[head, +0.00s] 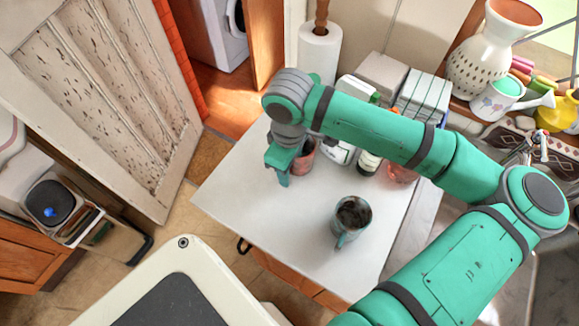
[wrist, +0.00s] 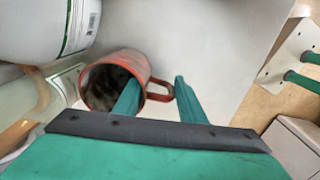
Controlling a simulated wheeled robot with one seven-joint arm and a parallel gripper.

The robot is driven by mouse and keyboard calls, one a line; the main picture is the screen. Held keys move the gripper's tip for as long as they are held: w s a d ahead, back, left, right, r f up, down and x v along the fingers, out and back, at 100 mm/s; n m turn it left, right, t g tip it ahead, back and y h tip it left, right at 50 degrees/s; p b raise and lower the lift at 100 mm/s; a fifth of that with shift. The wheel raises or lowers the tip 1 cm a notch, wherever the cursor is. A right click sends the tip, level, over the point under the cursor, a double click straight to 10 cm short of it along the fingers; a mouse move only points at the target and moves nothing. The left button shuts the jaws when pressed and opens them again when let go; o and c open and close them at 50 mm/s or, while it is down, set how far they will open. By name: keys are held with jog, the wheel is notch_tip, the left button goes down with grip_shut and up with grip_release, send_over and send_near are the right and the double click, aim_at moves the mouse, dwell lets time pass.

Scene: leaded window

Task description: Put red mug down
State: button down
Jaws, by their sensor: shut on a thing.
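The red mug (head: 305,155) is at the back of the white counter top (head: 255,205), partly hidden behind my gripper (head: 283,170) in the head view. In the wrist view the red mug (wrist: 128,72) shows its open mouth, with a dark inside. One finger of my gripper (wrist: 158,98) goes in at the mug's mouth and the other is outside, beyond the handle, so the fingers straddle the wall and handle side. My gripper is shut on the red mug. I cannot tell whether its base touches the counter.
A teal mug (head: 351,215) with dark contents stands on the counter's front right. A paper towel roll (head: 319,50), bottles (head: 367,162) and boxes (head: 420,95) stand along the back. The counter's left and middle are clear.

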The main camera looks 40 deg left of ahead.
jog(key=c, duration=1.1)
grip_release()
notch_tip(320, 180, up, 12)
jog(key=shift+r, duration=0.1)
